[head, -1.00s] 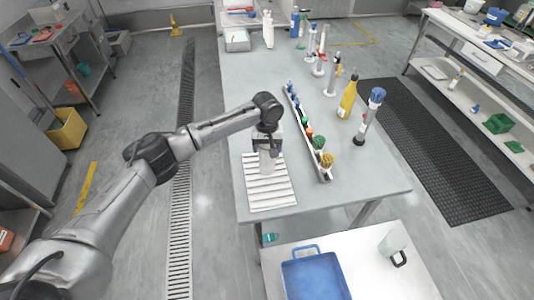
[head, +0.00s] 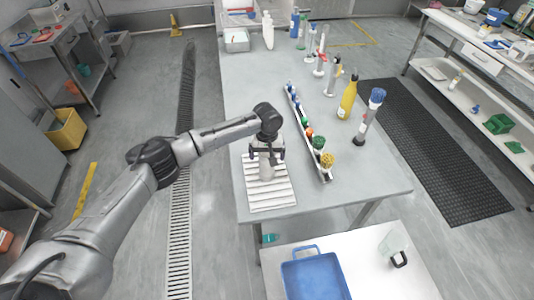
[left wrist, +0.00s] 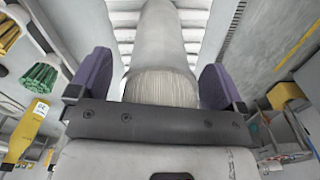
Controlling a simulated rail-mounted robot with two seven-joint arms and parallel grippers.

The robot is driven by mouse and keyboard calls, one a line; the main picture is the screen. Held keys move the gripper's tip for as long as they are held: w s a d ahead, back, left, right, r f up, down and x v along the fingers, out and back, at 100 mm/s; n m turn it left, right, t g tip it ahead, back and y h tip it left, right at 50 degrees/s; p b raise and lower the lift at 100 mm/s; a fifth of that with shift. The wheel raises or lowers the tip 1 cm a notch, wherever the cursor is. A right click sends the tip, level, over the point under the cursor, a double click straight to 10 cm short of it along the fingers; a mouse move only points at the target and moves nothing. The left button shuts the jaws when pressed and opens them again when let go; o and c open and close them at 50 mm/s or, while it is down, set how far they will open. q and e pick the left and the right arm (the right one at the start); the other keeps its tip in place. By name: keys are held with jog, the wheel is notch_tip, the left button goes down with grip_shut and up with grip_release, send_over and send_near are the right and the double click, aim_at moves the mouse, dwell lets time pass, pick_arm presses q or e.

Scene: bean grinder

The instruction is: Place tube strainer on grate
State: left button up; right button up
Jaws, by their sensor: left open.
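The tube strainer (head: 266,170) is a pale grey tapered tube with a ribbed band. It stands on the white slatted grate (head: 271,196) on the table. In the left wrist view the strainer (left wrist: 160,50) lies between the two purple finger pads, with a gap on each side, over the grate's slats (left wrist: 196,19). My left gripper (head: 267,153) is open around the strainer's near end, above the grate. The strainer's contact with the grate is partly hidden by my gripper in the head view. My right gripper is not in view.
A rack of coloured brushes (head: 308,133) stands close to the right of the grate. A yellow bottle (head: 347,101) and a blue-topped tube (head: 369,117) stand farther right. A blue tray (head: 314,276) lies on the lower table in front. The tabletop behind the grate is clear.

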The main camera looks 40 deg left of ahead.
pick_arm(q)
jog(key=shift+r, duration=0.1)
notch_tip(320, 180, up, 10)
jog(key=shift+r+p, duration=0.25)
jog(key=shift+p, duration=0.3)
jog(key=shift+r, duration=0.8)
jog(key=shift+c, duration=0.4)
jog(key=shift+d, duration=0.1)
